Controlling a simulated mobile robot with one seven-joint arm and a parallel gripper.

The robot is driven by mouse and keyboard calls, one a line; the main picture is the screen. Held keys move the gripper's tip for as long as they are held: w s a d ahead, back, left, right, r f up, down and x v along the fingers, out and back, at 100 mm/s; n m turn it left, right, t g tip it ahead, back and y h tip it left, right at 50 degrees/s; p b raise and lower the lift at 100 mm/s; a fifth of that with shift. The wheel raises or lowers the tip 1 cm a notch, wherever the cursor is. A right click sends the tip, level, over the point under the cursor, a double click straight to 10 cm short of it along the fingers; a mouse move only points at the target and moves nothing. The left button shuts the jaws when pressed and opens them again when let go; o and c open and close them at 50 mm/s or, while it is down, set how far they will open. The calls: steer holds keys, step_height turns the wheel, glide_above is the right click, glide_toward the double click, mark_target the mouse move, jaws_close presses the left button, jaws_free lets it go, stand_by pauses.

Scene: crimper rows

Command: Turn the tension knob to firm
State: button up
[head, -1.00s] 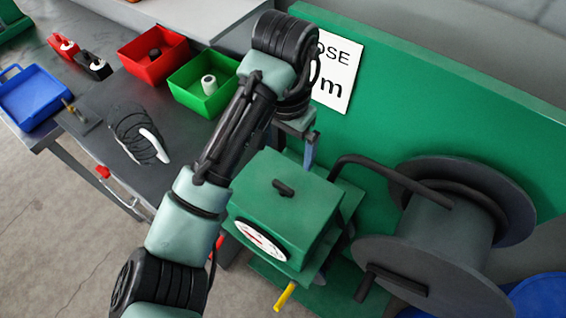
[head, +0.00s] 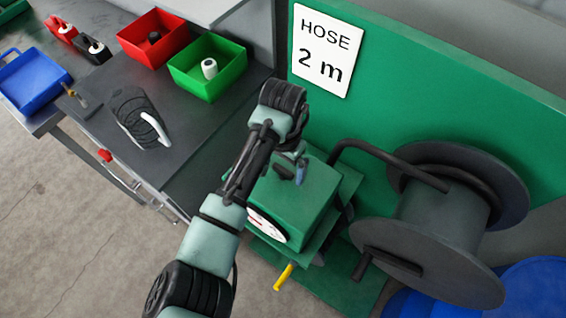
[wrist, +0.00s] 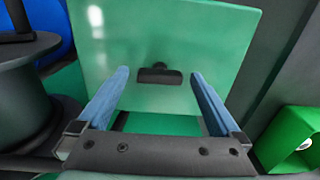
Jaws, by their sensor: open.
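The black knob (wrist: 160,74) sits on the flat top of the green machine box (head: 302,208). In the wrist view its bar lies roughly crosswise, beyond and between the blue fingertips. In the head view the knob (head: 284,171) is partly hidden by my gripper. My gripper (head: 300,173) is open above the box top, pointing down towards the knob, with nothing between its fingers. I cannot tell the exact gap to the knob. A white round dial (head: 267,225) with red on it shows on the box's front, partly behind my arm. Its markings are unreadable.
A large grey reel (head: 440,220) with a bent black bar stands right of the box. A yellow handle (head: 284,277) sticks out below. A sign (head: 326,50) reads "HOSE 2 m". Red (head: 153,37) and green (head: 207,66) bins and coiled hose (head: 141,118) occupy the left bench.

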steer(key=c, duration=1.4)
